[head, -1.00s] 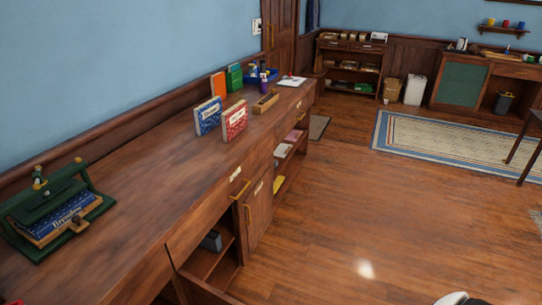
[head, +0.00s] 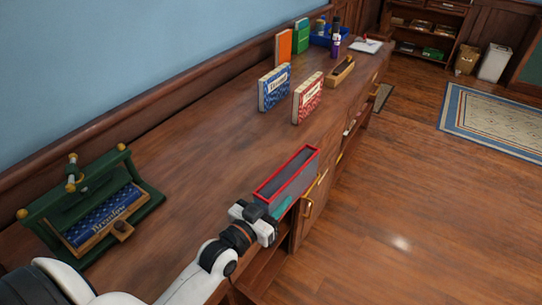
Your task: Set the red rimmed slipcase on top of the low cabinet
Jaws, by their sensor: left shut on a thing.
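The red rimmed slipcase (head: 288,178) is a long, dark grey open box with a red rim, its opening facing up. My left gripper (head: 262,218) is shut on its near end. The slipcase is at the front edge of the low cabinet (head: 190,165), partly over the top in the picture. I cannot tell whether it touches the wood. A teal patch shows beside its near end; I cannot tell what it belongs to. My right gripper is not in view.
A green press (head: 150,192) with a blue book stands on the top at left. A blue book (head: 274,88), a red book (head: 308,98), a wooden tray (head: 341,72), orange and green books and a purple bottle (head: 335,46) stand farther back. The top's middle is clear.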

